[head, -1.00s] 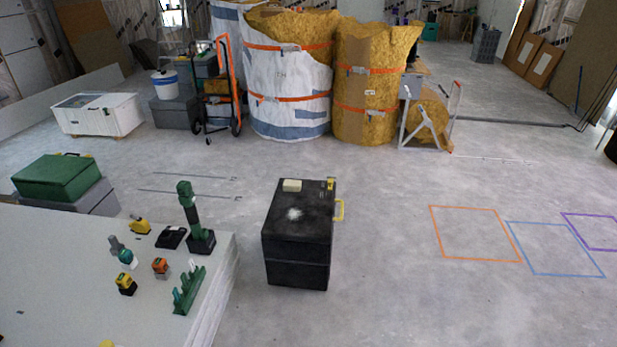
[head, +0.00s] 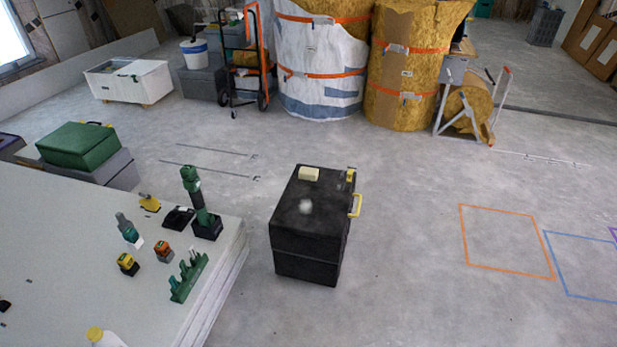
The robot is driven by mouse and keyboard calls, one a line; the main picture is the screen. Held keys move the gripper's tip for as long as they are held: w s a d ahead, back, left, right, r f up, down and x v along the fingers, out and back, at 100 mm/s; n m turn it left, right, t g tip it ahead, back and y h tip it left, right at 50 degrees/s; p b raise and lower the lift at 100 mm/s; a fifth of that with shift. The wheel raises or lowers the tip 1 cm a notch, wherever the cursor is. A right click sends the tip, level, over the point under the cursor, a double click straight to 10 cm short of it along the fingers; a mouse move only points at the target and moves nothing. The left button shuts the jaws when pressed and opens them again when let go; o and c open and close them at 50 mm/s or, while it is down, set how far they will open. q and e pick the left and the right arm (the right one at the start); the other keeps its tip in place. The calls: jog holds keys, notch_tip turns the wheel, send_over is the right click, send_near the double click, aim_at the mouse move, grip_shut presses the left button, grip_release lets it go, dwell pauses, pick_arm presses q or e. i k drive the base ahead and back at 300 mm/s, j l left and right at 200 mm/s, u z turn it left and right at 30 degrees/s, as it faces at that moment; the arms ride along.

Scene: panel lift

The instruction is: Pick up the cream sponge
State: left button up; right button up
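The cream sponge (head: 309,174) is a small pale block. It lies on top of a black box (head: 311,235) with a yellow handle on its right side, near the back edge of the lid. A whitish dusty patch marks the lid in front of it. Neither of my grippers shows in the head view, and nothing touches the sponge except the lid.
A white panel stack (head: 95,255) with tools and a green drill-like tool (head: 196,195) stands at the left. Orange (head: 505,240) and blue taped squares lie on the floor at the right. Insulation rolls (head: 410,60) and a hand truck stand behind. Floor around the box is open.

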aim_at(311, 175)
jog(key=i+l+z, duration=0.1)
jog(key=i+l, duration=0.2)
jog(key=i, duration=0.2)
jog(key=i+l+z, duration=0.1)
jog(key=i+l, duration=0.2)
jog(key=i, duration=0.2)
